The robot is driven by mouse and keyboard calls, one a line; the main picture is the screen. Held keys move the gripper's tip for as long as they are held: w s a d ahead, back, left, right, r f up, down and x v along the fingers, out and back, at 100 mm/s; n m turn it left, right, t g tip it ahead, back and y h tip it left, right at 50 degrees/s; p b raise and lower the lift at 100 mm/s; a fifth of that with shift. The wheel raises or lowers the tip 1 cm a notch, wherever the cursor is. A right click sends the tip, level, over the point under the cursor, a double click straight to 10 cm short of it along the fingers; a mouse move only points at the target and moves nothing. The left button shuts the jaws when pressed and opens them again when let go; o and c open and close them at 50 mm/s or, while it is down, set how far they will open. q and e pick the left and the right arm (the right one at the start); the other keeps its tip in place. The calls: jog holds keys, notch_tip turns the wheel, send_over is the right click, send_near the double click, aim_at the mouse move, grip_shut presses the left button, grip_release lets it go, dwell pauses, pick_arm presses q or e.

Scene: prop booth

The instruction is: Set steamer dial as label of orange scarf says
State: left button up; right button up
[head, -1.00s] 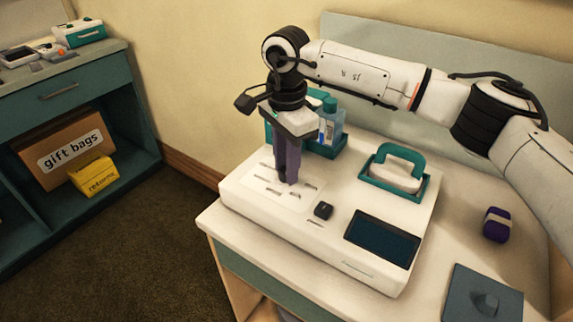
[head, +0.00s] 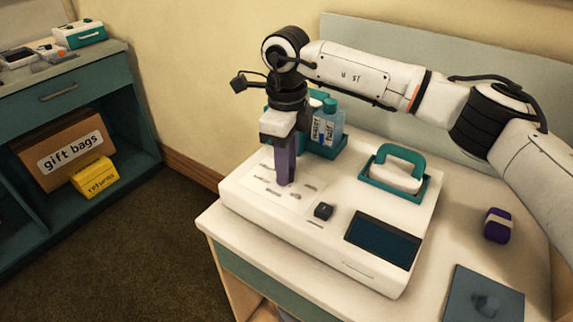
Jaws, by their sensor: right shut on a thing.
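The white steamer (head: 290,235) stands on the table, its flat top panel printed with several short marks in a ring. My right gripper (head: 286,182) points straight down at the middle of those marks, its purple fingers shut. The dial between the fingertips is hidden by them, and so is where it points. The marks' lettering is too small to read. No orange scarf or label of one shows. My left gripper is not in view.
On the steamer are a small black knob (head: 323,211), a dark screen (head: 382,240) and a teal-handled brush (head: 397,170) in a tray. Bottles (head: 328,125) stand behind. A purple block (head: 498,225) and a blue-grey square (head: 484,296) lie at right.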

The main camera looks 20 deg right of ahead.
jog(key=m, duration=0.5)
dwell(0.5)
jog(key=o, duration=1)
jog(key=shift+o, duration=0.2)
notch_tip(320, 180, up, 10)
jog(key=shift+r, duration=0.2)
